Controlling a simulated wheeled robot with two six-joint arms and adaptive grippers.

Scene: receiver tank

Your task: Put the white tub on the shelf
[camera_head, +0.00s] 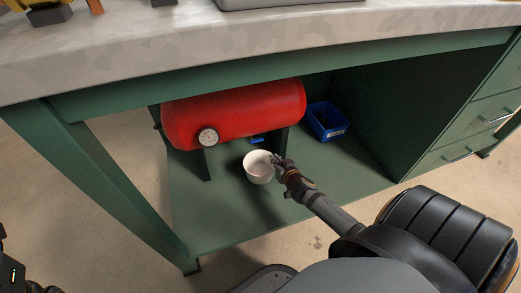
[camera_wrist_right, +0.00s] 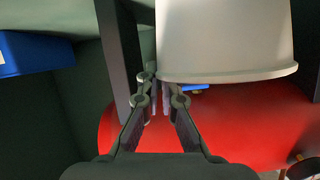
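The white tub (camera_head: 256,170) is upright, open side up, over the green lower shelf (camera_head: 225,222) of the workbench, in front of the red tank. My right gripper (camera_head: 279,163) is at the right side of the tub's rim. In the right wrist view the tub (camera_wrist_right: 225,40) fills the top, and the fingers (camera_wrist_right: 160,92) are nearly together at its rim edge, closed on its thin wall. I cannot tell for certain whether the tub's base touches the shelf.
A red tank (camera_head: 240,112) with a round gauge (camera_head: 208,137) and a blue valve handle (camera_head: 257,140) stands behind the tub. A blue bin (camera_head: 327,121) is at the back right. The benchtop (camera_head: 190,40) overhangs above. The shelf's front is clear.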

